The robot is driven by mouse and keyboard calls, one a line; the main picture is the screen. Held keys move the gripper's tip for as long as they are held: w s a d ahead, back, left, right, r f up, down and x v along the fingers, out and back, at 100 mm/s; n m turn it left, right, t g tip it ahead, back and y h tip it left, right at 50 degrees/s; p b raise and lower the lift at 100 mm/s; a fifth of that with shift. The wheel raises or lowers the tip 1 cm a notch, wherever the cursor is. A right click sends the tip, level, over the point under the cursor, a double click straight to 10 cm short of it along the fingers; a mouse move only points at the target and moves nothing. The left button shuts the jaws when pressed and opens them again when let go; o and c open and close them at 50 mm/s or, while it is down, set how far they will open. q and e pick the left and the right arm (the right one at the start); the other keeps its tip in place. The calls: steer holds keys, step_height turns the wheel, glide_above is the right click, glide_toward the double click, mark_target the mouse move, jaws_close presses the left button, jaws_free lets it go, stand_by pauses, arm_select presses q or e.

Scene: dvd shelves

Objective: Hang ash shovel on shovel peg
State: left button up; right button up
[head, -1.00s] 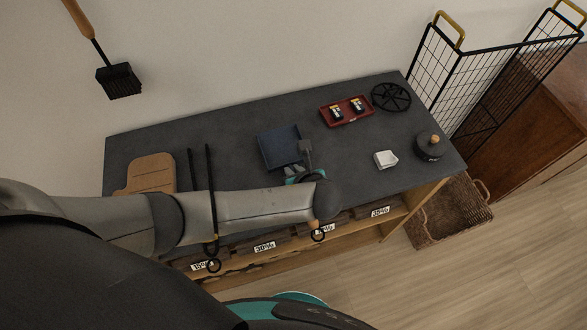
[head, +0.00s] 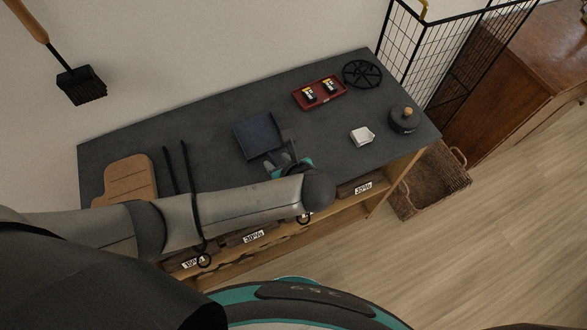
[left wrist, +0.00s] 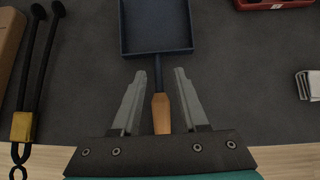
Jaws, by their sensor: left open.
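The ash shovel has a dark blue square pan (head: 257,135) and lies on the dark tabletop. In the left wrist view its pan (left wrist: 156,27) is at the top, with a short dark shaft and a wooden handle end (left wrist: 161,113) pointing toward me. My left gripper (head: 282,149) is over the handle side of the shovel. In the left wrist view the left gripper (left wrist: 163,74) is open, its two fingers on either side of the handle with gaps showing; I cannot tell the height between them. My right gripper is not in view. I cannot make out a shovel peg.
A brush (head: 81,85) hangs on the wall. Black tongs (left wrist: 38,75) and a wooden board (head: 128,180) lie left of the shovel. A red tray (head: 320,93), white block (head: 362,136), black trivet (head: 362,74) and dark pot (head: 404,119) are right. A wire rack (head: 455,60) stands beyond.

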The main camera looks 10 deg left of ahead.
arm_select(q)
steer(key=p+v, duration=0.3)
steer(key=v, duration=0.8)
steer(key=shift+s+d, duration=0.2)
steer(key=shift+d, duration=0.05)
